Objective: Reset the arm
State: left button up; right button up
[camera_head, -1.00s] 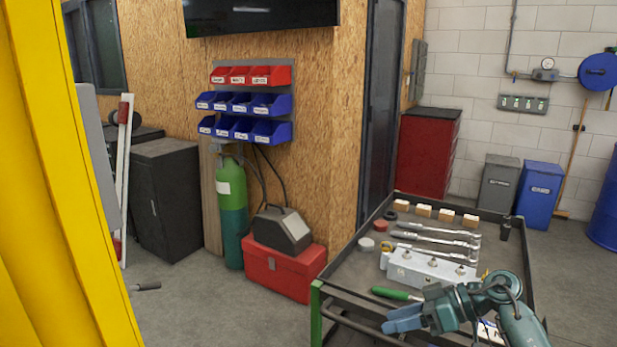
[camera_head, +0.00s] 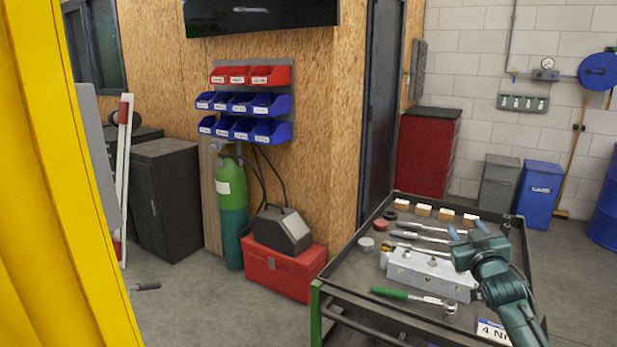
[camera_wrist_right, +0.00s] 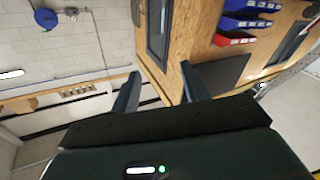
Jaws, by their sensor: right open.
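My right gripper (camera_head: 468,231) is raised over the right part of the tool cart (camera_head: 340,292), its two blue fingers apart and pointing toward the back of the cart. Nothing shows between them. In the right wrist view the gripper (camera_wrist_right: 160,88) is also open and empty, with the wall and wood panel beyond it. My right forearm comes in from the lower right and covers part of the cart. My left arm and gripper are not in view.
A yellow post (camera_head: 60,180) stands at the left. Open floor lies between post and cart.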

jog(key=s+a+f+n+g+y, duration=0.1)
jog(key=s+a+f+g, duration=0.1)
jog(key=s+a+f, duration=0.35)
jog(key=s+a+f+g+y, duration=0.1)
jog(key=s+a+f, duration=0.1)
jog(key=s+f, duration=0.55)
jog(key=s+a+f+n+g+y, duration=0.15)
jog(key=s+a+f, duration=0.25)
jog(key=f, duration=0.5)
jog(key=s+a+f+g, duration=0.1)
jog(key=s+a+f, duration=0.1)
jog(key=s, duration=0.5)
jog(key=s+a+f+m+g+y, duration=0.1)
jog(key=s+a, duration=0.3)
jog(key=s, duration=0.4)
jog(key=s+a+f+g+y, duration=0.1)
jog(key=s+a+f, duration=0.2)
jog(key=s, duration=0.4)
jog(key=shift+s+a+f+m, duration=0.3)
jog(key=shift+a+m, duration=0.05)
jog(key=shift+g, duration=0.25)
